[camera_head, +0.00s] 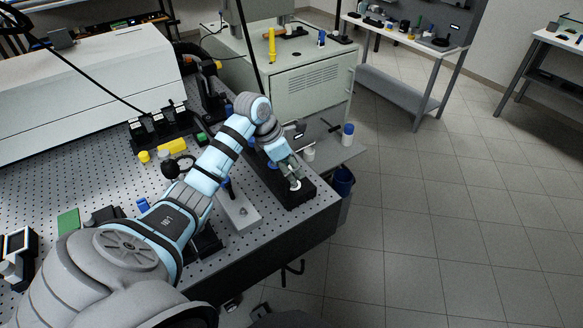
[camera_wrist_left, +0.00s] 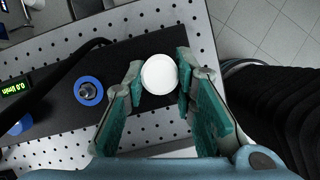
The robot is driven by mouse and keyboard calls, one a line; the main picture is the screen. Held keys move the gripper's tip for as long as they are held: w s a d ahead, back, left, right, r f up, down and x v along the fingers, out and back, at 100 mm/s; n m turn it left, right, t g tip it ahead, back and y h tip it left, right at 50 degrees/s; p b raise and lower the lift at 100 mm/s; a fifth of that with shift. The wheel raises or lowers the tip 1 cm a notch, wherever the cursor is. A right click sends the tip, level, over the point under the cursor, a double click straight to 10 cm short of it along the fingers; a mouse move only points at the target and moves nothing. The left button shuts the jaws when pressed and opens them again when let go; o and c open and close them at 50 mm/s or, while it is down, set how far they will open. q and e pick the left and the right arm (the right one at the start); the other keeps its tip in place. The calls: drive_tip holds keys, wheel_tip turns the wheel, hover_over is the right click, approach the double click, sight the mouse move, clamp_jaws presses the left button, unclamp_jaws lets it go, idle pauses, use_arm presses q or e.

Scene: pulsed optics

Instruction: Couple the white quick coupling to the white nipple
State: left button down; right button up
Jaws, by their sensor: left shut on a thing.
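My left gripper (camera_wrist_left: 159,80) is shut on a white round piece, the white quick coupling (camera_wrist_left: 160,74), seen end-on between the green finger pads. In the head view my left gripper (camera_head: 289,178) is over the right end of a black unit at the table's corner, with the white coupling (camera_head: 296,185) at its tip. The black unit (camera_wrist_left: 62,116) lies beneath the coupling in the wrist view. I see no white nipple; the coupling and fingers hide the unit's surface under them. I cannot tell whether the coupling touches the unit. My right gripper is not in view.
A blue-ringed metal fitting (camera_wrist_left: 88,92) stands on the black unit left of the coupling, near a green-lit display (camera_wrist_left: 16,87). A black hose (camera_wrist_left: 68,66) runs close by. A white block (camera_head: 239,212) sits nearer on the perforated table. The table edge is close.

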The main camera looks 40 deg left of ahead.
use_arm(q)
drive_tip(key=shift+f+b, duration=0.5)
drive_tip(key=shift+f, duration=0.2)
drive_tip(key=shift+s+f+b, duration=0.1)
drive_tip(key=shift+f+b, duration=0.55)
drive_tip(key=shift+f, duration=0.1)
drive_tip(key=c, duration=1.6)
unclamp_jaws()
drive_tip(key=o, duration=0.4)
drive_tip(key=shift+c, duration=0.2)
drive_tip(key=w+p+v, duration=0.1)
drive_tip(key=p+v, duration=0.3)
drive_tip(key=v, duration=1.1)
drive_tip(key=shift+w+d+r, duration=0.2)
drive_tip(key=shift+d+r, duration=0.1)
drive_tip(key=shift+r, duration=0.35)
